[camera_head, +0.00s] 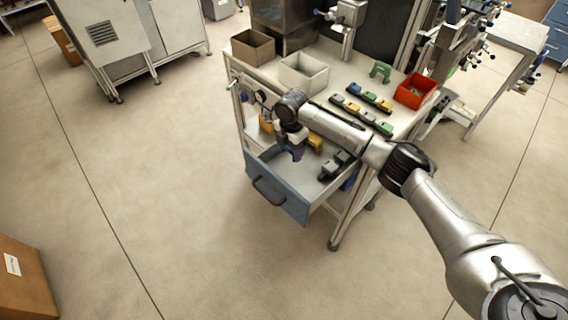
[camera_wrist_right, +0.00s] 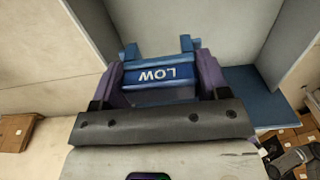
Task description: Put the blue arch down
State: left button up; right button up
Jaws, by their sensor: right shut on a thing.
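The blue arch (camera_wrist_right: 160,72), with a white LOW label, sits between the purple fingers of my right gripper (camera_head: 293,150), which is shut on it. In the head view the gripper is over the open drawer (camera_head: 274,188) with a blue front, at the near left side of the workbench. The arch is small and mostly masked by the gripper there. In the wrist view pale grey walls and a blue panel lie beyond the arch. I cannot tell whether the arch touches the drawer floor. My left gripper is out of view.
Dark grey blocks (camera_head: 337,164) and a yellow piece (camera_head: 314,142) are in or by the drawer. On the benchtop are a brown bin (camera_head: 253,48), a white bin (camera_head: 304,74), a green arch (camera_head: 380,71), rows of coloured pieces and a red bin (camera_head: 416,91).

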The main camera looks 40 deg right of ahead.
jog(key=a+f, duration=0.2)
jog(key=a, duration=0.1)
jog(key=shift+s+a+f+b, duration=0.1)
jog(key=shift+f+b, duration=0.8)
jog(key=shift+f, duration=1.1)
jog(key=o, duration=0.9)
jog(key=shift+o, duration=0.2)
notch_tip(320, 180, up, 12)
jog(key=p, duration=0.3)
